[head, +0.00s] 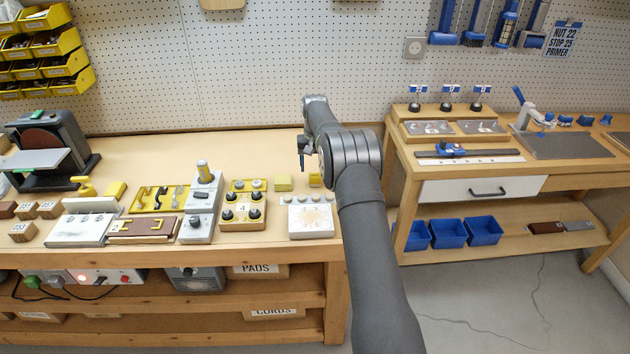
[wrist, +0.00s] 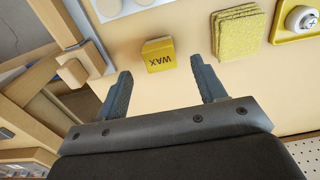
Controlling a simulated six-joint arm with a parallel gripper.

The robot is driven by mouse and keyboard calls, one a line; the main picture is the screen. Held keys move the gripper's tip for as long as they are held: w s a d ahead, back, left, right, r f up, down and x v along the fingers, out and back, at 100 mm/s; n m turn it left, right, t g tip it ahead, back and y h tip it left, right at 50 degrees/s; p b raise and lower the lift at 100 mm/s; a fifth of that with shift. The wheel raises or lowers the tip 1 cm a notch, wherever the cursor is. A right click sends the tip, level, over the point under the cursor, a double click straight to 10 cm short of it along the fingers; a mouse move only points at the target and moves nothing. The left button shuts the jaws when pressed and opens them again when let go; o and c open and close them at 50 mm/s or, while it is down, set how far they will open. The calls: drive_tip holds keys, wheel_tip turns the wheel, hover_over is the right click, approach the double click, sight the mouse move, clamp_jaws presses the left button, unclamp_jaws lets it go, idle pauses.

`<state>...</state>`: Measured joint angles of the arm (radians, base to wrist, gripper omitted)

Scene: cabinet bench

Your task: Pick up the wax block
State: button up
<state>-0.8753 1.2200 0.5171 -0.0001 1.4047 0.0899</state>
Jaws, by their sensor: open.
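The wax block (wrist: 158,54) is a small yellow block marked WAX, sitting on the bench top in the wrist view. In the head view it is the small yellow block (head: 315,180) beside my arm, partly hidden by it. My gripper (wrist: 161,72) is open and empty, with the block showing between and just beyond its fingertips. In the head view my gripper (head: 302,160) points down above the back right part of the left bench. I cannot tell the exact height over the block.
A stack of yellow pads (wrist: 240,32) lies beside the block, apart from it. The bench's right edge is close. Bare bench top lies behind.

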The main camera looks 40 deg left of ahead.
sight(315, 175)
drive_tip(key=shift+f, duration=2.65)
drive_tip(key=c, duration=1)
